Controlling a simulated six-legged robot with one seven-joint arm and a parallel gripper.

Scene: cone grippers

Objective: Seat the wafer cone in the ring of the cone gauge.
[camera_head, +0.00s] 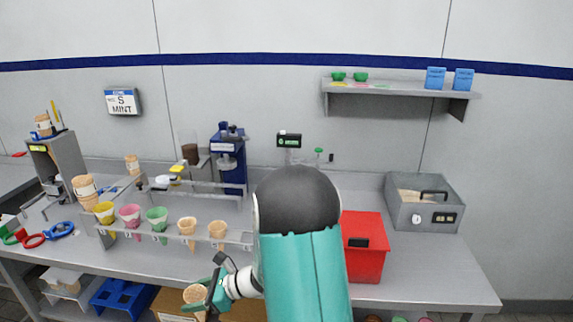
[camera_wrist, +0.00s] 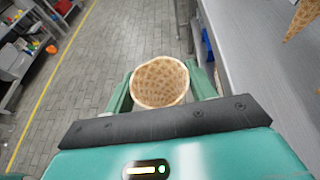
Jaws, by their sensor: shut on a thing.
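My gripper (camera_head: 208,296) is shut on a wafer cone (camera_head: 195,292), low in front of the bench's front edge in the head view. In the wrist view the held cone (camera_wrist: 158,82) shows its round open mouth towards the camera, between the two green fingers. Its tip is hidden. I cannot tell for certain which thing is the cone gauge. A small black display with green characters (camera_head: 289,140) stands at the back of the bench, and what is below it is partly hidden by my arm.
A rail (camera_head: 170,228) along the bench holds yellow, pink and green cones and two wafer cones. A blue machine (camera_head: 229,160) stands behind the rail. Floor lies clear below the held cone.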

